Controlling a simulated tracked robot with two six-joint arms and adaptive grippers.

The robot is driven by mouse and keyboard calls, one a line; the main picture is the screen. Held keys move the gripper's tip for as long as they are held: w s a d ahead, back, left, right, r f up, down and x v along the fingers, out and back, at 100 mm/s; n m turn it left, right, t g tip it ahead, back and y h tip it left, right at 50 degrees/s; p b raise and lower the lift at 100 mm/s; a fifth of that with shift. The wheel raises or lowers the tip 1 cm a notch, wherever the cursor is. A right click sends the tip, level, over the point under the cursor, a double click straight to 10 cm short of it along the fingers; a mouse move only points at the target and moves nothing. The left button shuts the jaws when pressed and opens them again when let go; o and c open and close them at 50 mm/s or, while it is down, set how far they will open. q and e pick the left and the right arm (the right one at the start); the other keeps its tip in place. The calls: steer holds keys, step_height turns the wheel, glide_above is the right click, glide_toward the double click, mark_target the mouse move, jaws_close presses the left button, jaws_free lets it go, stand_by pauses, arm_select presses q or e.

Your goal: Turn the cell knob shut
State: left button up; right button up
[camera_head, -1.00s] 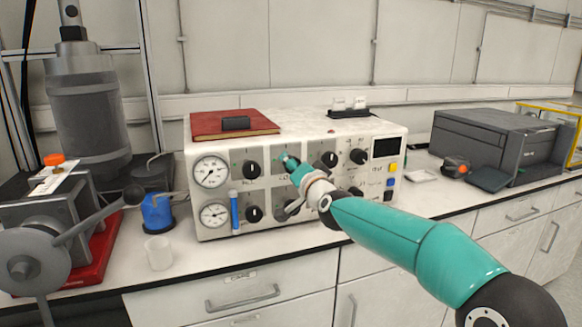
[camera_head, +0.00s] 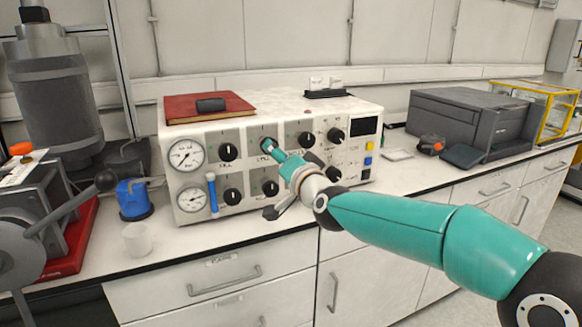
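The white control box (camera_head: 345,106) stands on the bench with two rows of black knobs on its front. Its small labels are unreadable, so I cannot tell which knob is the cell knob. Upper knobs show at the left (camera_head: 228,152) and right (camera_head: 336,135); lower knobs include the left one (camera_head: 232,196) and the second one (camera_head: 270,188). My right arm comes in from the right. Its teal wrist covers the second upper knob. My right gripper (camera_head: 275,211) is in front of the lower row, just below the second lower knob; its finger opening is unclear. My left gripper is out of view.
Two gauges (camera_head: 186,155) and a blue tube (camera_head: 212,191) are on the box's left front. A red book (camera_head: 207,106) lies on top. A blue bottle (camera_head: 133,199) and a white cup (camera_head: 137,240) stand left of the box. A dark printer-like machine (camera_head: 455,120) stands at right.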

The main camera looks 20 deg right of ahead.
steer(key=shift+s+d, duration=0.1)
steer(key=shift+s, duration=2.6)
steer(key=shift+f, duration=0.1)
